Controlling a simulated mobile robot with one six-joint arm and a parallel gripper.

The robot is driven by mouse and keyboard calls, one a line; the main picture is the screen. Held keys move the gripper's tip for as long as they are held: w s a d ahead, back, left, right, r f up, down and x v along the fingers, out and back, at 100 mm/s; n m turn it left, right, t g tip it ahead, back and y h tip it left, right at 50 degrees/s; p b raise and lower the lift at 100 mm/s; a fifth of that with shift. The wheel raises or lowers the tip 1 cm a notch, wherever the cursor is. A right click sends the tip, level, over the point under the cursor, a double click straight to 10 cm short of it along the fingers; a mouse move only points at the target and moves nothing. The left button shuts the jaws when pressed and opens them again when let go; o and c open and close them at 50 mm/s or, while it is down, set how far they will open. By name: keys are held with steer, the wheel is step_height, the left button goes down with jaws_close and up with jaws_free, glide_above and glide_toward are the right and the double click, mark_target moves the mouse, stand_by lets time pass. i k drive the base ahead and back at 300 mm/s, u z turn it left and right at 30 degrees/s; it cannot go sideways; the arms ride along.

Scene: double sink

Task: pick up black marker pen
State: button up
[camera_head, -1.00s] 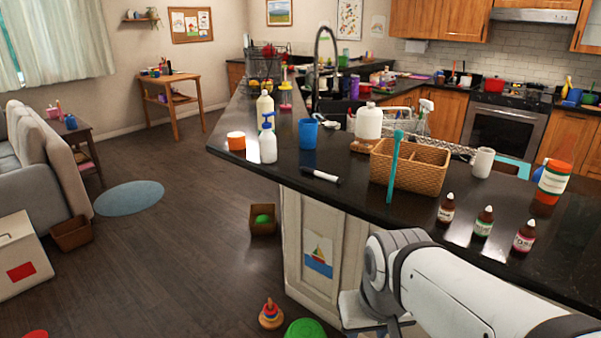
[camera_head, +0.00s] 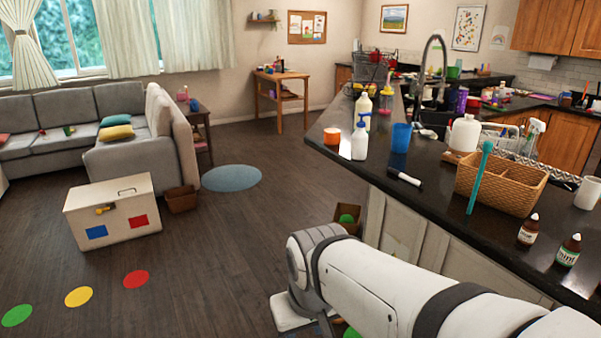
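A marker pen (camera_head: 405,177) with a white barrel and black ends lies near the left edge of the black countertop (camera_head: 425,196), in front of a blue cup. My white arm reaches in from the lower right, below the counter's front edge and apart from the marker. My gripper is outside the picture or hidden, so its state does not show.
Around the marker stand a blue cup (camera_head: 401,137), a white pump bottle (camera_head: 360,140), an orange-and-white jar (camera_head: 332,137), a white jug (camera_head: 465,133) and a wicker basket (camera_head: 512,187). Small brown bottles (camera_head: 528,229) stand at right. The floor at left is mostly open.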

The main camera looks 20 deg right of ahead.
mark_target(397, 174)
steer(key=u, duration=0.8)
steer(key=i, duration=2.1)
steer(key=z, duration=3.95)
steer(key=i, duration=1)
steer(key=z, duration=0.05)
